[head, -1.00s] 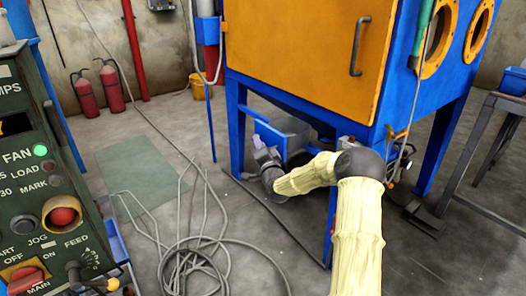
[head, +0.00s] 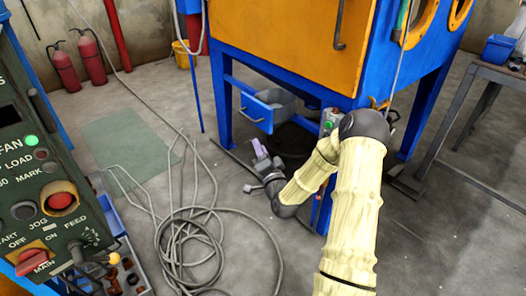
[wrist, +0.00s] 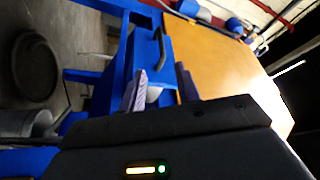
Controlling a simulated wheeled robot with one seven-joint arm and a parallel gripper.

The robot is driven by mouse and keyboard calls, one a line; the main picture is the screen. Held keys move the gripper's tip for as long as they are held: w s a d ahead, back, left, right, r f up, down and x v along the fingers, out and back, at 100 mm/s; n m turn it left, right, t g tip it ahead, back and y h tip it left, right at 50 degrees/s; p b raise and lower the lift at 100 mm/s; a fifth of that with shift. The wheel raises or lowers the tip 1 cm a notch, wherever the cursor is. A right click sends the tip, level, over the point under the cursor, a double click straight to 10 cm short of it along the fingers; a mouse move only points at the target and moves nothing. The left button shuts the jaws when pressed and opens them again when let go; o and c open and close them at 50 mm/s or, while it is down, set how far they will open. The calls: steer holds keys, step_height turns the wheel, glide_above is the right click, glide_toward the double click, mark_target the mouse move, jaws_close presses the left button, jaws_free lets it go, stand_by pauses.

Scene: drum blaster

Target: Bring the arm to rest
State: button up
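My gripper (head: 262,150) is at the end of my cream-sleeved arm, low in front of the blue and orange blast cabinet (head: 285,40). It is below and apart from the pulled-out blue drawer (head: 255,112) in the head view. In the wrist view my gripper (wrist: 161,78) has its two purple-grey fingers apart, with nothing visible held between them. Blue cabinet parts and the orange panel (wrist: 215,65) lie beyond the fingers.
A control panel (head: 40,190) with a lit green lamp stands at the left. Coiled grey cable (head: 185,245) lies on the floor. A metal table (head: 490,80) stands at the right. A dark round pan (wrist: 36,68) shows in the wrist view. Open floor lies around the green mat (head: 125,150).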

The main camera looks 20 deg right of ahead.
steer(key=shift+v, duration=1.05)
